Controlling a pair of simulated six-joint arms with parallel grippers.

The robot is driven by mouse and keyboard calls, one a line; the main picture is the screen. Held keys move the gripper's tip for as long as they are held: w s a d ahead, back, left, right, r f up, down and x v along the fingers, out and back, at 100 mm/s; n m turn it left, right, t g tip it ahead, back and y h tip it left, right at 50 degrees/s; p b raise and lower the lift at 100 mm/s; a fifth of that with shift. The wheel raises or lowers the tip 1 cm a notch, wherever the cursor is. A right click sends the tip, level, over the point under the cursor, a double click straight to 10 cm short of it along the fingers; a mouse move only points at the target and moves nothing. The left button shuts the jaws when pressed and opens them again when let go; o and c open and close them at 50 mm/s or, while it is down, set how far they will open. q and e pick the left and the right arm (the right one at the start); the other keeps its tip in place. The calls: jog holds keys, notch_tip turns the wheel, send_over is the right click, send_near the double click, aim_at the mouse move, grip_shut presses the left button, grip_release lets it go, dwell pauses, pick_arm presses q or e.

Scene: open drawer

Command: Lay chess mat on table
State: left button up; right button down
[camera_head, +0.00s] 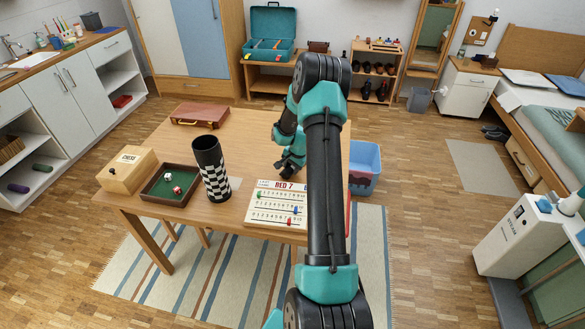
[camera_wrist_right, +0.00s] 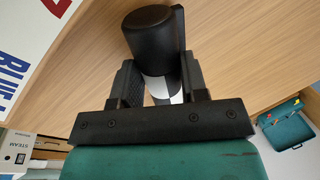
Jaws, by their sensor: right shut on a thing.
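A tall black cylinder with a black-and-white checkered band (camera_head: 211,170) stands upright on the table (camera_head: 250,135), left of centre. Its top looks dark; I cannot tell whether it is the rolled chess mat or a tube. My right gripper (camera_head: 290,160) is over the table, to the right of the cylinder and apart from it. In the right wrist view, its fingers are shut on a black round thing (camera_wrist_right: 150,35) like a cap, with a white patch beneath. In the head view that thing is hard to make out. No flat chess mat shows. My left gripper is out of view.
A wooden chess box (camera_head: 128,170), a green-lined dice tray (camera_head: 164,186) and the RED 7 game board (camera_head: 276,205) stand along the table's near side. A brown case (camera_head: 200,115) lies at the back left. The table's middle is mostly clear. A blue bin (camera_head: 366,165) stands right of the table.

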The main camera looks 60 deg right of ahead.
jog(key=shift+f, duration=0.25)
jog(key=shift+f, duration=0.1)
jog(key=c, duration=0.6)
grip_release()
jog(key=shift+c, duration=0.2)
jog(key=v, duration=1.2)
